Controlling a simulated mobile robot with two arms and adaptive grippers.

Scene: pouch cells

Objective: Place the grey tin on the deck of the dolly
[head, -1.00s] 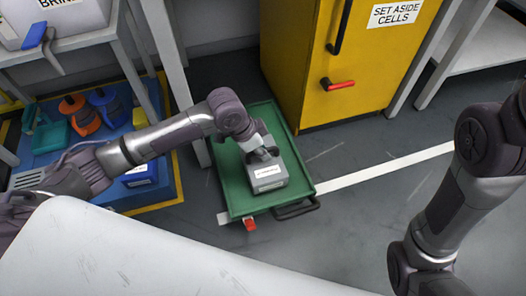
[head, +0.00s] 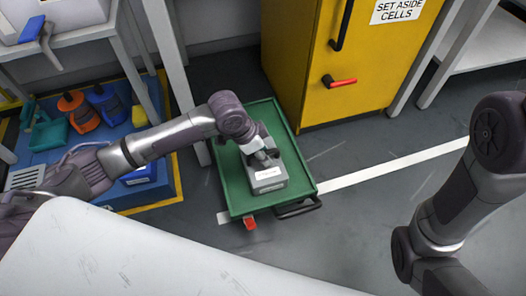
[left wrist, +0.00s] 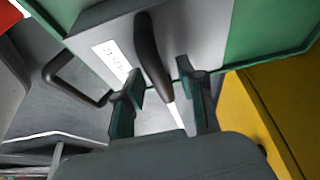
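The grey tin (head: 268,184), a box with a white label, stands on the green deck of the dolly (head: 239,203); it looks to rest there. In the left wrist view the tin (left wrist: 195,30) shows its label and a dark handle (left wrist: 150,55). My left gripper (head: 266,156) is over the tin's top. In the left wrist view its fingers (left wrist: 162,104) are apart on either side of the handle's lower end, with gaps showing, so it is open. Part of the tin's top is hidden by the gripper in the head view. My right gripper is out of view.
A yellow cabinet (head: 350,60) stands right behind the dolly. A blue mat (head: 50,150) with several tools lies to the left. A white surface (head: 130,255) fills the lower left. The grey floor right of the dolly is clear.

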